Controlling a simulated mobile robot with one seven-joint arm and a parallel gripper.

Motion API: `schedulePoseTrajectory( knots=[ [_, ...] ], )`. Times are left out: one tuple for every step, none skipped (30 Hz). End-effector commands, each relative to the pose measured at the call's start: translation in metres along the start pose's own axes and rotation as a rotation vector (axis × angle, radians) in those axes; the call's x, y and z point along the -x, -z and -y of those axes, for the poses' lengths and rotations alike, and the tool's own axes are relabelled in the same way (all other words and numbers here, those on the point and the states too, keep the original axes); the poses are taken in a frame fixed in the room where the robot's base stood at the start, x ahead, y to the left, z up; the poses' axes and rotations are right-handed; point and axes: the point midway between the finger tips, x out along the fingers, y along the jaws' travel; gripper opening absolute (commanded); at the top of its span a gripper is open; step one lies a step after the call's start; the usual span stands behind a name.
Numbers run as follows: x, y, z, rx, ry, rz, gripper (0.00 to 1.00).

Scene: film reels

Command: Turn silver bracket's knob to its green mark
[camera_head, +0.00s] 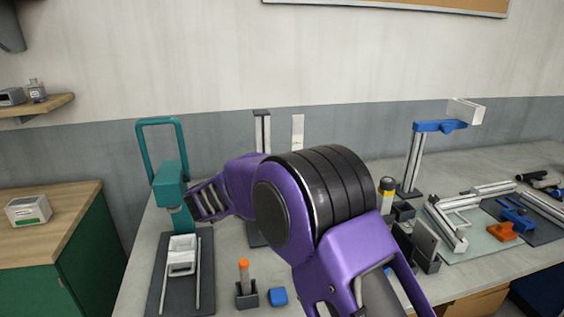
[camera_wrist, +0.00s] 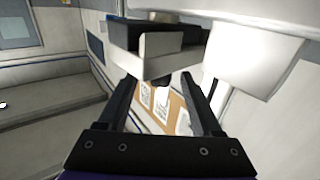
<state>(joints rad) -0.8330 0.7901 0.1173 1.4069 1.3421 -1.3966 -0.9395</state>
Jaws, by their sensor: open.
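In the head view, a silver upright post (camera_head: 262,132) stands behind my purple arm, and its lower part is mostly hidden. I cannot tell whether it is the silver bracket. No knob or green mark can be made out there. In the wrist view, my gripper (camera_wrist: 160,82) is open, its two dark fingers apart with nothing clearly held between them. A pale angled piece with a dark top (camera_wrist: 155,58) is just beyond the fingertips, with a small dark part under it. A white block (camera_wrist: 256,58) is right of it.
A teal stand (camera_head: 170,182) with a white frame on a dark base is at left. An orange-topped holder (camera_head: 244,285) and a blue block (camera_head: 278,296) sit in front. A silver post with a blue arm (camera_head: 440,126) rises at right. Several parts crowd the table's right side.

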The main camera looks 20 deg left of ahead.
Motion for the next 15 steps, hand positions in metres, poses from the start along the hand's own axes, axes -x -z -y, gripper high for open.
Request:
schedulePoseTrajectory(
  knots=[
    [0.010,0.000,0.001,0.000,0.005,0.001,0.67],
    [0.017,0.000,0.001,0.000,0.004,0.000,0.67],
    [0.026,0.000,0.001,0.000,0.005,0.000,0.67],
    [0.033,0.000,0.001,0.000,0.005,0.000,0.67],
    [0.041,0.000,0.001,-0.001,0.004,0.000,0.67],
    [0.051,0.000,0.001,0.000,0.005,0.001,0.67],
    [0.059,0.000,0.001,0.001,0.005,0.000,0.67],
    [0.066,0.000,0.001,0.000,0.005,0.000,0.67],
    [0.076,0.000,0.001,0.000,0.005,0.000,0.67],
    [0.084,0.000,0.001,0.000,0.005,0.001,0.67],
    [0.091,0.000,0.001,0.000,0.004,0.000,0.67],
    [0.101,0.000,0.001,0.000,0.005,0.000,0.67],
    [0.107,0.000,0.001,0.000,0.005,0.000,0.67],
    [0.114,0.000,0.001,-0.001,0.004,0.000,0.67],
    [0.122,0.000,0.001,-0.001,0.004,0.001,0.67]
  ],
)
